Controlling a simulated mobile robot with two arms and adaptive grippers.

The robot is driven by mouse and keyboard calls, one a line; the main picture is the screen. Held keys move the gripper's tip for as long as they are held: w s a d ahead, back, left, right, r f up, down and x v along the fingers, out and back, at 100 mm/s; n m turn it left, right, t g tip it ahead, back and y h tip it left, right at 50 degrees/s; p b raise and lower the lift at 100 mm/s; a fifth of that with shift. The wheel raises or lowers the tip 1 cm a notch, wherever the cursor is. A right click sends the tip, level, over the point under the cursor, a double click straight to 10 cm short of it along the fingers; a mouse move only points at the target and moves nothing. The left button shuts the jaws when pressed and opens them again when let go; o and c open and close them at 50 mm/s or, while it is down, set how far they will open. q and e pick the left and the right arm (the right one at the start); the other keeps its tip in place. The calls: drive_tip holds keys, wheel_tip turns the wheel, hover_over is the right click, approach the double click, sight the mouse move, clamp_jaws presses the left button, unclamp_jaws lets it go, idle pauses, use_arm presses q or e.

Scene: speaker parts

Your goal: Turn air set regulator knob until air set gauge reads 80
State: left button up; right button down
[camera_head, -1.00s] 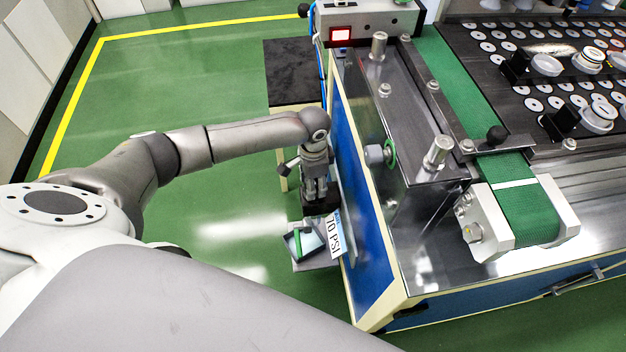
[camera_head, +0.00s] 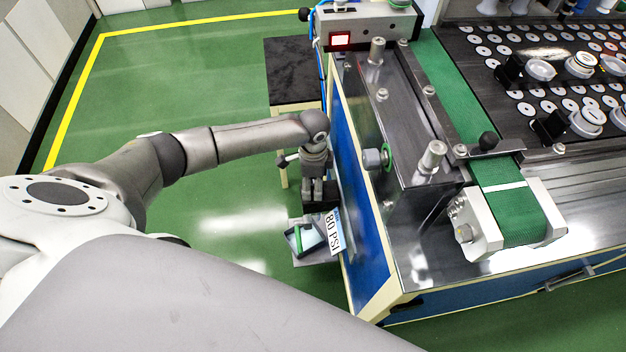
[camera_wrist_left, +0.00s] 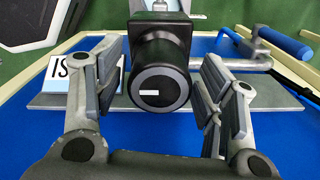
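The black regulator knob (camera_wrist_left: 160,88) with a grey ring and a small white mark shows in the left wrist view. My left gripper (camera_wrist_left: 163,62) is open, with one finger on each side of the knob and a narrow gap on both sides. In the head view my left gripper (camera_head: 319,196) points down beside the blue machine side, just above the black regulator (camera_head: 322,207), which it partly hides. The white gauge label (camera_head: 334,231) reads 80 PSI. Part of the label (camera_wrist_left: 57,73) also shows in the left wrist view. My right gripper is not in view.
A blue-handled valve (camera_wrist_left: 285,42) is close to the right finger. The machine (camera_head: 372,260) with its green conveyor (camera_head: 520,210) fills the right. Green floor is clear at left.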

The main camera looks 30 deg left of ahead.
use_arm(q)
wheel_tip(320, 180, up, 12)
idle(0.7)
idle(0.4)
